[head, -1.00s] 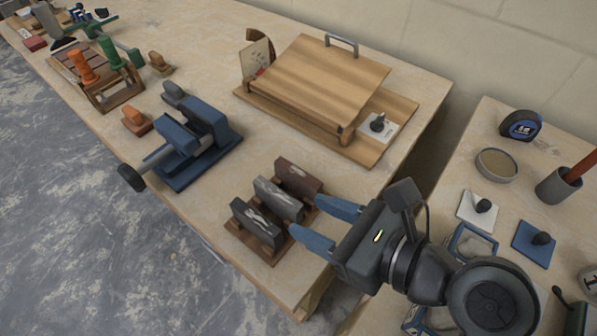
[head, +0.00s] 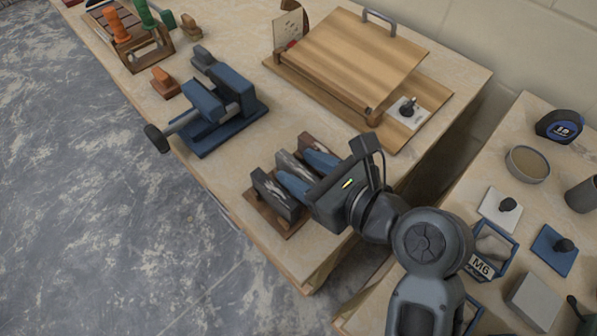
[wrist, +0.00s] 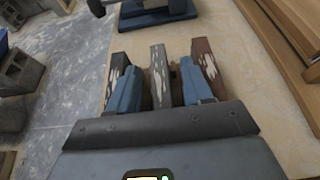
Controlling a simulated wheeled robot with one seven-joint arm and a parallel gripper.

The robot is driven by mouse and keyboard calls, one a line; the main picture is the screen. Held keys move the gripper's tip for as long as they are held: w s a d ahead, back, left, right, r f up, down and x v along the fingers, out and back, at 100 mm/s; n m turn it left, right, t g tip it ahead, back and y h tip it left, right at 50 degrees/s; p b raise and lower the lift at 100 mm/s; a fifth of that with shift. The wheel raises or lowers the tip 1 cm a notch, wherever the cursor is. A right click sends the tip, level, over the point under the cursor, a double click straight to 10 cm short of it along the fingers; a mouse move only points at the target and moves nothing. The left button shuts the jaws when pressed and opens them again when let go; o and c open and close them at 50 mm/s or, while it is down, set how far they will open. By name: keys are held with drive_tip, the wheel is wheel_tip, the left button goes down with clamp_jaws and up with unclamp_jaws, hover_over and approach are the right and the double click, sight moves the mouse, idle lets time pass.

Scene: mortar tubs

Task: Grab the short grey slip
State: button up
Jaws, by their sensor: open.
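Three slab-like slips stand side by side on a wooden rack (head: 262,217). The grey slip with pale smears (wrist: 160,74) is in the middle; part of it shows in the head view (head: 288,162). A dark slip (wrist: 117,72) is left of it in the wrist view, and a brown slip (wrist: 208,63) is right of it. My gripper (wrist: 160,90) is open, with its blue fingers in the gaps on either side of the grey slip. I see no clear contact. The grey slip's lower near part is hidden by my gripper.
A blue vise (head: 215,110) stands near the rack. A slanted wooden board with a handle (head: 365,55) is behind. The neighbouring slips leave tight gaps around my fingers. A second bench at right holds a tape measure (head: 559,126) and a round dish (head: 527,164).

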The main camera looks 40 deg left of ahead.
drive_tip(key=shift+c, duration=0.5)
clamp_jaws()
drive_tip(key=shift+r, duration=0.2)
